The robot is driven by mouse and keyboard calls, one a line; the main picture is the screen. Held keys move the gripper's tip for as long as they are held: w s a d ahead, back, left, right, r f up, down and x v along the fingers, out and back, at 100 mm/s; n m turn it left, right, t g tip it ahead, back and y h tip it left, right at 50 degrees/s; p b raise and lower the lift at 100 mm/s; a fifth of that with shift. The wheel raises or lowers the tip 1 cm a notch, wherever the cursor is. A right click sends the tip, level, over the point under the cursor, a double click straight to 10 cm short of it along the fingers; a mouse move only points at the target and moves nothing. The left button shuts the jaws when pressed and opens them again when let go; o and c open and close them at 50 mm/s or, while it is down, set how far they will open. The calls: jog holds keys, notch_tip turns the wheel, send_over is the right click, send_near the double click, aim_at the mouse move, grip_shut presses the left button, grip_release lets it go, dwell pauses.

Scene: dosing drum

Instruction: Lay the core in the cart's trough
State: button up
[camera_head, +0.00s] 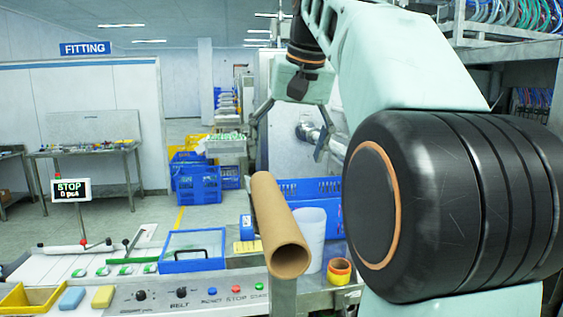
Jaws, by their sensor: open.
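The core, a brown cardboard tube (270,215), lies in the middle of the camera_head view, with its open end toward me and its far end up and to the left. I cannot clearly make out the cart's trough.
A white cylinder (311,240) and yellow-red rings (340,270) stand right of the core. A blue-framed box (193,250) and a control panel (190,295) with knobs are at left. Blue crates (198,184) stand behind. My large black arm joint blocks the right side.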

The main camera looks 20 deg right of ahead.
jog(key=p+v, duration=0.2)
jog(key=v, duration=0.6)
jog(key=shift+f, duration=0.1)
